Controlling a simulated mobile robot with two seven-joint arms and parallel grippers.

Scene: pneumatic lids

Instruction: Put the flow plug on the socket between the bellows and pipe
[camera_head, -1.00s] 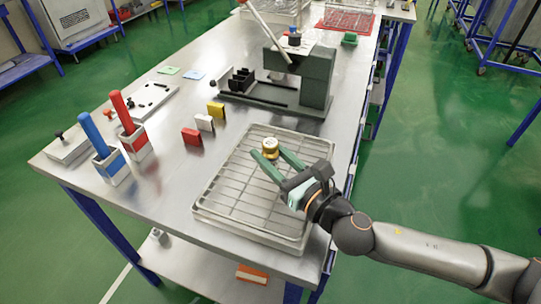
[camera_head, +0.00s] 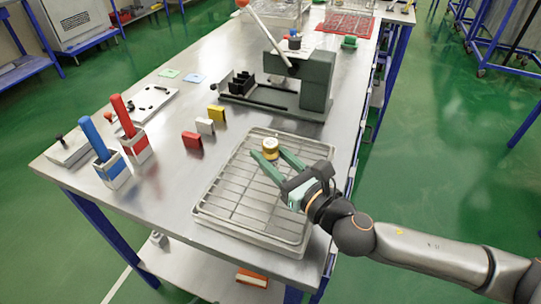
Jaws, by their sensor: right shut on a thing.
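A small round gold and white piece (camera_head: 270,144), likely the flow plug, is at the far part of the wire-grid tray (camera_head: 207,213). My right gripper (camera_head: 270,154) comes in from the right over the tray, with its two green fingers on either side of this piece and shut on it. I cannot tell whether the piece touches the grid. I cannot make out which parts are the bellows, the pipe or the socket between them. My left gripper is not in view.
Red (camera_head: 192,140), white (camera_head: 205,126) and yellow (camera_head: 216,113) blocks stand left of the tray. Blue (camera_head: 94,138) and red (camera_head: 124,116) handles stand in holders further left. A grey-green press (camera_head: 317,82) with a tilted white lever (camera_head: 265,35) stands behind. Bare table lies between.

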